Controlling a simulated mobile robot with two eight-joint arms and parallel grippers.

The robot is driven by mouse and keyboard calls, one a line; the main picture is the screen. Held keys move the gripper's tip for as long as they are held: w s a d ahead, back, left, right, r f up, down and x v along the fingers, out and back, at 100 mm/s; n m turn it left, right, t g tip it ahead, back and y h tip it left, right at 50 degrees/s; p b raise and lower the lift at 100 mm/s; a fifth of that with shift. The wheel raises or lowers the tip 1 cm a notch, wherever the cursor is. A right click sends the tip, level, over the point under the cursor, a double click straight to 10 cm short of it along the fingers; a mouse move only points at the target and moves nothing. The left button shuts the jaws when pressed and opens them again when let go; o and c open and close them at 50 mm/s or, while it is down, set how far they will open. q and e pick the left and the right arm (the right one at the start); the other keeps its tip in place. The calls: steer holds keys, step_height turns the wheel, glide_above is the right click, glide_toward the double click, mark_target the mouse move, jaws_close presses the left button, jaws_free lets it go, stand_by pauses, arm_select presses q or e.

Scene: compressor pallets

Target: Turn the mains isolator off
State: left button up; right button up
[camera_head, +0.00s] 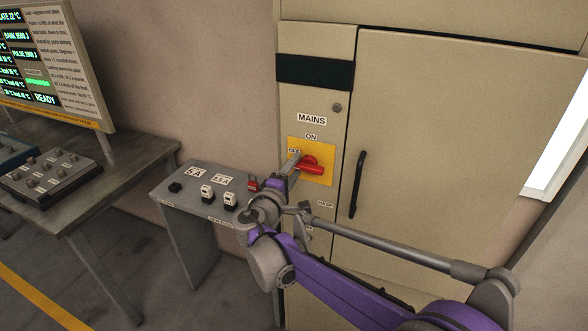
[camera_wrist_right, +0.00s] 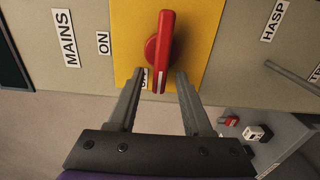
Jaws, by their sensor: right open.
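The mains isolator has a red handle (camera_head: 313,165) on a yellow plate (camera_head: 325,150), on the tall beige cabinet under the MAINS and ON labels. The handle lies crosswise, roughly level. In the right wrist view the red handle (camera_wrist_right: 165,45) has one end close to the partly covered OFF label (camera_wrist_right: 143,77). My right gripper (camera_head: 294,168) is open at the left side of the handle. In its wrist view the right gripper's fingers (camera_wrist_right: 160,80) stand on either side of the handle's near end; contact is not visible. My left gripper is not in view.
The cabinet door has a black handle (camera_head: 357,185). A HASP label (camera_head: 325,204) is below the isolator. A table with a screen (camera_head: 55,65) is at the left.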

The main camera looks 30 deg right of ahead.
steer(key=b+v, duration=0.1)
steer(key=v, duration=1)
steer(key=shift+d, duration=0.1)
